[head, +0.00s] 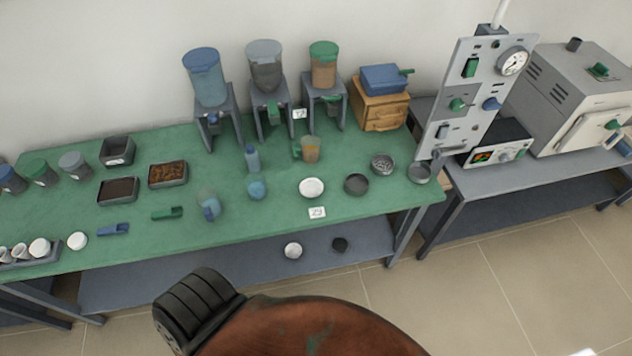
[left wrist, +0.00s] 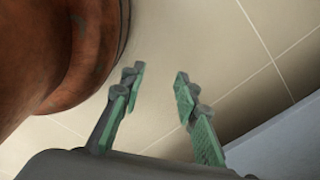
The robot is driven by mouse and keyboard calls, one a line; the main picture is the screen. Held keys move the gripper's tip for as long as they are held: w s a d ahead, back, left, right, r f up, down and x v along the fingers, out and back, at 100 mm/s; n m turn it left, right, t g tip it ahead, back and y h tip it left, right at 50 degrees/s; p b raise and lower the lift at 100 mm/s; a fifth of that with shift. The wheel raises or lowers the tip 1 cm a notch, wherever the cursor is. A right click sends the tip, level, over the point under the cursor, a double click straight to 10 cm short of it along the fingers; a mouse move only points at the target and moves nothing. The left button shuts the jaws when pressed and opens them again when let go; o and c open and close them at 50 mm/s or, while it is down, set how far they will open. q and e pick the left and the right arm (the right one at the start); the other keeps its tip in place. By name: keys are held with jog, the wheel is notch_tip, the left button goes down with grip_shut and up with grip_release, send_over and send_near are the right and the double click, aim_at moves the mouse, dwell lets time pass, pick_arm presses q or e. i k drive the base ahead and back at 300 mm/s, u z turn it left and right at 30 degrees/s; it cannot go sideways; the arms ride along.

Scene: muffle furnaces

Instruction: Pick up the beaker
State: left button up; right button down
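A clear beaker-like cup with a blue handle (head: 208,205) stands on the green tabletop (head: 255,222), left of the table's middle. A second beaker-like vessel with a green handle and orange-brown contents (head: 311,149) stands farther back, right of the middle. The frames do not tell which one is the beaker meant. My left gripper (left wrist: 160,72) is open and empty in the left wrist view, with green pads apart above the tiled floor. It does not show in the head view. My right gripper is in neither view.
Hoppers on stands (head: 265,66) line the back. Trays (head: 168,174) sit left. A control panel (head: 473,98) and furnace (head: 572,97) stand right. A lower shelf (head: 200,279) lies beneath.

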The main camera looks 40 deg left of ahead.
aim_at(255, 182)
jog(key=z, duration=0.55)
jog(key=i, duration=1.35)
jog(key=u, duration=2.45)
